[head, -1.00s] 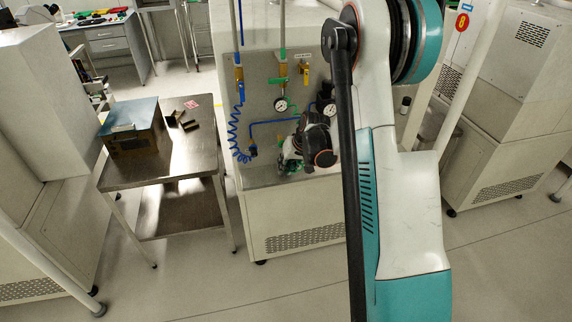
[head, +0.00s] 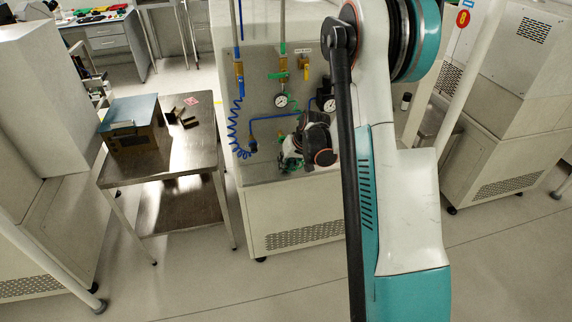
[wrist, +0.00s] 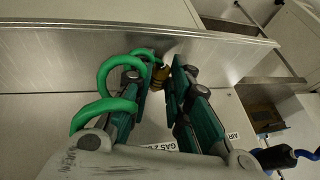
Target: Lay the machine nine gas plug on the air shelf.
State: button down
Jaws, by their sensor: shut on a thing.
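My gripper (wrist: 158,92) points at the machine's grey metal ledge, its two dark green fingers on either side of a small brass plug (wrist: 160,73). The fingers are shut on the plug, whose far end shows between the fingertips. A green hose (wrist: 103,106) loops beside the left finger. In the head view my gripper (head: 291,153) is low in front of the machine panel, partly hidden by my wrist. A white AIR label (wrist: 232,136) lies right of the fingers, and a partly covered GAS label (wrist: 160,147) is below them. Which surface is the air shelf is unclear.
Gauges (head: 281,101) and valves sit above. A steel cart (head: 175,165) with a box (head: 132,128) stands left. Open floor lies in front.

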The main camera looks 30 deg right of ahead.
aim_at(284, 172)
jog(key=shift+s+f+b, duration=0.3)
jog(key=shift+f+b, duration=0.15)
jog(key=shift+f, duration=0.1)
jog(key=shift+f+b, duration=0.35)
jog(key=shift+f, duration=0.1)
jog(key=shift+s+a+f, duration=0.1)
jog(key=shift+f, duration=0.05)
dwell(0.5)
jog(key=c, duration=1.2)
grip_release()
jog(key=shift+o, duration=0.2)
jog(key=shift+w+a+f, duration=0.1)
jog(key=shift+w+f, duration=0.25)
jog(key=shift+w, duration=0.05)
jog(key=shift+r, duration=0.25)
jog(key=shift+d+r, duration=0.1)
jog(key=shift+d, duration=0.1)
